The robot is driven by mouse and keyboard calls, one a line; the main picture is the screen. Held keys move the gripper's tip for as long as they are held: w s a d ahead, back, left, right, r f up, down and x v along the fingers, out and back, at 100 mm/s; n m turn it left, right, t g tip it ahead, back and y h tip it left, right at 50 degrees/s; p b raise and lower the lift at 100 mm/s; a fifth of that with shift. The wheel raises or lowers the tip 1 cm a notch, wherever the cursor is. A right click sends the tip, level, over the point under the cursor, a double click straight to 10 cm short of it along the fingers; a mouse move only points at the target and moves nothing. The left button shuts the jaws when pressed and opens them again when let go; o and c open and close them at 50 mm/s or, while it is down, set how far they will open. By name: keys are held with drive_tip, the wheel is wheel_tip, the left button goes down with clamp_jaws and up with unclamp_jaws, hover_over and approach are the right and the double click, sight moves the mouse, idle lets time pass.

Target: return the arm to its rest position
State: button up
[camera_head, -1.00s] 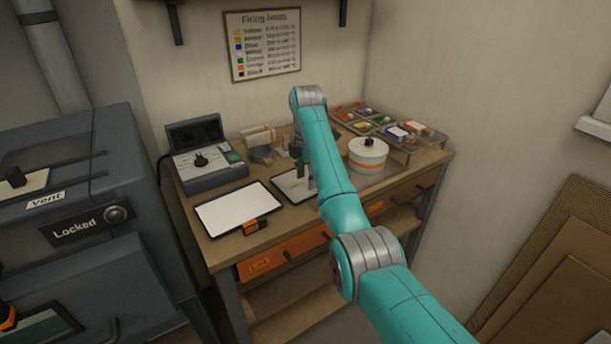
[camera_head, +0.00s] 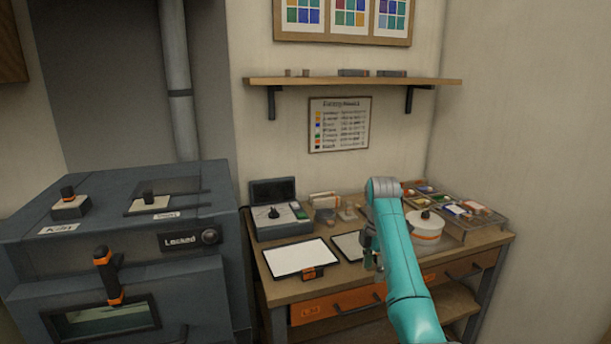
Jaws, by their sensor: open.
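My teal arm (camera_head: 402,265) reaches up from the bottom right, in front of the workbench (camera_head: 285,290). Its grey wrist joint (camera_head: 383,188) is the highest part. My gripper (camera_head: 372,258) is small and dark at the left of the arm, hanging in front of the right-hand dark-framed panel (camera_head: 347,246). It is open, and I see nothing held in it. The arm hides part of the bench and part of the drawer front.
A kiln marked Locked (camera_head: 120,240) stands at left. On the bench are a control box (camera_head: 283,222), a white panel (camera_head: 300,258), a lidded white pot (camera_head: 426,230) and trays of coloured pieces (camera_head: 465,208). A shelf (camera_head: 350,81) hangs above.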

drive_tip(key=s+f+m+t, duration=0.1)
drive_tip(key=s+f+m, duration=0.15)
drive_tip(key=f, duration=0.75)
drive_tip(key=s+f+m+t, duration=0.15)
drive_tip(key=s+f, duration=0.25)
drive_tip(key=f, duration=0.6)
drive_tip(key=s+f+m+t, duration=0.1)
drive_tip(key=s+f, duration=0.3)
drive_tip(key=f, duration=0.6)
drive_tip(key=s+f+m+t, duration=0.25)
drive_tip(key=s+f, duration=0.25)
drive_tip(key=s, duration=0.4)
drive_tip(key=s+f+m+t, duration=0.1)
drive_tip(key=s+f+m, duration=0.2)
drive_tip(key=s+f, duration=0.45)
drive_tip(key=s+r+m+t, duration=0.2)
drive_tip(key=s+r+m, duration=0.15)
drive_tip(key=s, duration=0.95)
drive_tip(key=s+r+m+t, duration=0.2)
drive_tip(key=s+r, duration=0.3)
drive_tip(key=s, duration=0.7)
drive_tip(key=s+r+m+t, duration=0.2)
drive_tip(key=s+r, duration=0.5)
drive_tip(key=r, duration=0.4)
drive_tip(key=s+r+m+t, duration=0.1)
drive_tip(key=s+r+m, duration=0.2)
drive_tip(key=s+r, duration=0.5)
wheel_tip(320, 180, up, 3)
drive_tip(key=shift+s+m+t, duration=0.3)
drive_tip(key=shift+t, duration=0.1)
